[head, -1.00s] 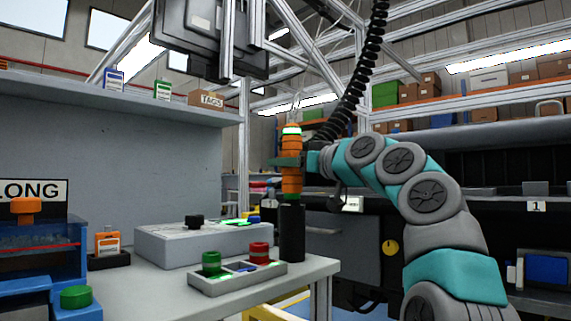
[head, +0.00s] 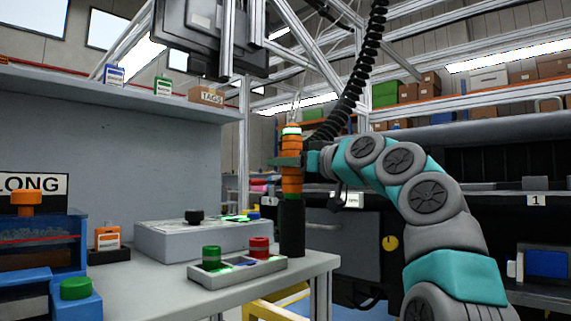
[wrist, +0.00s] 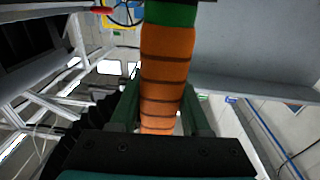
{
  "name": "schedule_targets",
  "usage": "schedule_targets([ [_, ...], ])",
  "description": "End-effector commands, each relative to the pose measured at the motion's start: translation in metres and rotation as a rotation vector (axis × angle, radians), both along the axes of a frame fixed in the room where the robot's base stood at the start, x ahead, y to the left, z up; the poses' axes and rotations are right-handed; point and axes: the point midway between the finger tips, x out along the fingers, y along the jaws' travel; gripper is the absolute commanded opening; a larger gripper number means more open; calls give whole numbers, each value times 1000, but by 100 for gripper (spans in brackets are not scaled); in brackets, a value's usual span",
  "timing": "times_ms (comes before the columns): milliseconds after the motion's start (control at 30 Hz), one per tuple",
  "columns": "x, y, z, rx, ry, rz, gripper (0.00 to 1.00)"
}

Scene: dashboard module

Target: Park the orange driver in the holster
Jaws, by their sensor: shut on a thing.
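The orange driver (head: 291,176) stands upright at the right end of the workbench, with a green and white band near its top. My gripper (head: 288,162) is shut on its orange body, coming from the right. In the wrist view the driver (wrist: 165,70) runs between the green fingers of my gripper (wrist: 160,112). The black cylindrical holster (head: 292,228) stands on the bench directly below the driver. The driver's lower end meets the holster's top, and its tip is hidden; I cannot tell how deep it sits.
A tray (head: 238,270) with a green and a red piece lies left of the holster. A grey box (head: 205,240) with a black knob stands behind it. A coiled black cable (head: 362,75) hangs above the driver. The bench's edge is close to the holster.

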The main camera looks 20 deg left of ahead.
Motion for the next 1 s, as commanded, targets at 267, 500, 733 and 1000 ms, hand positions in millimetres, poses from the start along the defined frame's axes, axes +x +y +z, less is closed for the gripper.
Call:
schedule_targets([
  [267,0,1,-1,-1,0,1,0],
  [500,0,0,-2,0,0,1,57],
  [733,0,0,-2,0,0,1,82],
  [1000,0,0,-3,-1,0,0,82],
])
